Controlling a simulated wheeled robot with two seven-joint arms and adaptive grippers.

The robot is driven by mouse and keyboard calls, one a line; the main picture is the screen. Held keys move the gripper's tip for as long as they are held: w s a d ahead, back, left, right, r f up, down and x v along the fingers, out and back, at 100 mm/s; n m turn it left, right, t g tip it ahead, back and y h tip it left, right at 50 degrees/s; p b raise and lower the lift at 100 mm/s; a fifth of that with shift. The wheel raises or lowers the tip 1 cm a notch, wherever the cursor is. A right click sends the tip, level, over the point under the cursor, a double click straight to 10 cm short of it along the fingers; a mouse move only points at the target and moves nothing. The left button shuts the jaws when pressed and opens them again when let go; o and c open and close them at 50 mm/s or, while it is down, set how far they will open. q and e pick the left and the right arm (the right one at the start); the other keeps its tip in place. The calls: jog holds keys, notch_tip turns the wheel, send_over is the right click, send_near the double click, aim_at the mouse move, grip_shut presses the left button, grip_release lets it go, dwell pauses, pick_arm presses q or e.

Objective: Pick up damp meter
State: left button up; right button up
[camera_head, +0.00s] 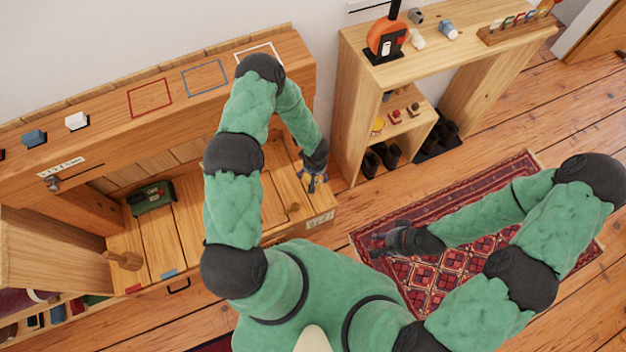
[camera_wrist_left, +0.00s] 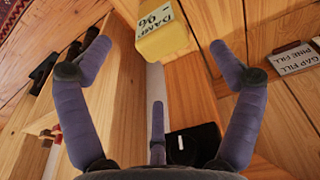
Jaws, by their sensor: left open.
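The damp meter shows in the left wrist view as a yellow block (camera_wrist_left: 162,40) with a white label reading "DAMP" and a number. It lies beyond my left gripper (camera_wrist_left: 152,48), roughly between its fingertips, with no clear contact. The left gripper is open and empty. In the head view the left gripper (camera_head: 315,182) is low over the right end of the wooden bench (camera_head: 272,215), and I cannot make out the meter there. My right gripper (camera_head: 380,243) is over the red rug, apart from the bench; its finger opening is unclear.
A green object (camera_head: 150,198) and a wooden handle (camera_head: 124,260) are on the bench's left part. A label card (camera_head: 320,218) is at its right edge. A shelf unit (camera_head: 350,110) stands close right of the left gripper. The patterned rug (camera_head: 440,285) covers floor nearby.

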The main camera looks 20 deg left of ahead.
pick_arm(q)
jog(key=shift+w+a+f+n, duration=0.15)
jog(key=shift+w+a+n, duration=0.15)
jog(key=shift+a, duration=0.1)
jog(key=shift+f, duration=0.3)
jog(key=f, duration=0.1)
jog(key=f+b, duration=0.1)
jog(key=f, duration=0.1)
jog(key=f+b, duration=0.1)
jog(key=f, duration=0.1)
jog(key=shift+w+a, duration=0.25)
jog(key=shift+w, duration=0.05)
notch_tip(320, 180, down, 5)
jog(key=b, duration=0.3)
jog(key=shift+w+r, duration=0.1)
jog(key=shift+r, duration=0.1)
jog(key=shift+w+f, duration=0.1)
jog(key=shift+f, duration=0.15)
jog(key=shift+c, duration=0.3)
jog(key=c, duration=1.5)
